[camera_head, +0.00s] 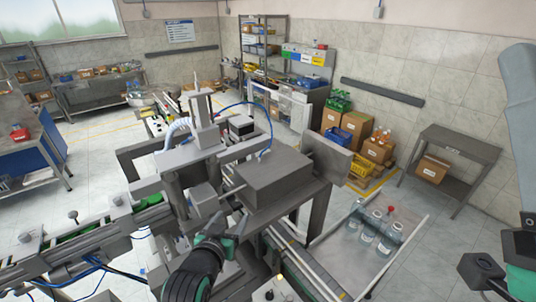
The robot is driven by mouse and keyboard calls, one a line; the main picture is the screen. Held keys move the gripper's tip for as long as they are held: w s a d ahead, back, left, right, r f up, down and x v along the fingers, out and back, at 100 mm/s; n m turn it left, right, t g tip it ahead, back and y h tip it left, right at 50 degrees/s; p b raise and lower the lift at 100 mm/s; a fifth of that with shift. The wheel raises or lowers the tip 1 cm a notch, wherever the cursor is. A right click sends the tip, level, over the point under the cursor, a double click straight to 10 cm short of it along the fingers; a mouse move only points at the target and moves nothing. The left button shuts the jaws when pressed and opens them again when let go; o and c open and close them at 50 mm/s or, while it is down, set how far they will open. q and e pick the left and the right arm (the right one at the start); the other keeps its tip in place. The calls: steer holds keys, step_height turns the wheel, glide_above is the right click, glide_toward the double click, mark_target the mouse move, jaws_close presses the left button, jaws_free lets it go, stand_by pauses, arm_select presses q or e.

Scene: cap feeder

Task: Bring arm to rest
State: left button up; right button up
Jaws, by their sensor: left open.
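My left arm comes in from the bottom, and its gripper (234,222) is at the front of the cap feeder machine (270,182), just below the grey box-shaped housing. The jaws are open, and I see nothing held between them. They are small and partly lost against the grey machine parts, so I cannot tell whether they touch it. My right arm (522,245) hangs at the right edge, clear of the machine; I cannot make out its gripper jaws.
A conveyor (300,268) runs toward the front. Clear bottles (365,232) stand on a tray (335,262) to its right. A grey side table (450,150) stands at right, with open floor around it. Shelves, boxes and crates line the back wall.

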arm_select(q)
steer(key=s+a+r+t, duration=0.2)
steer(key=s+r+t, duration=0.1)
steer(key=r, duration=0.7)
steer(key=s+a+r+n+t, duration=0.1)
steer(key=s+a+r+t, duration=0.15)
steer(key=r, duration=0.65)
steer(key=s+a+r+t, duration=0.2)
steer(key=r+t, duration=0.1)
steer(key=r, duration=0.7)
steer(key=s+a+r+t, duration=0.2)
steer(key=s+r+t, duration=0.3)
steer(key=s+r, duration=0.95)
step_height(320, 180, down, 66)
steer(key=s+b, duration=0.1)
steer(key=b, duration=6.3)
steer(key=shift+s+d+r, duration=0.15)
steer(key=shift+s+r, duration=0.05)
steer(key=shift+s, duration=0.2)
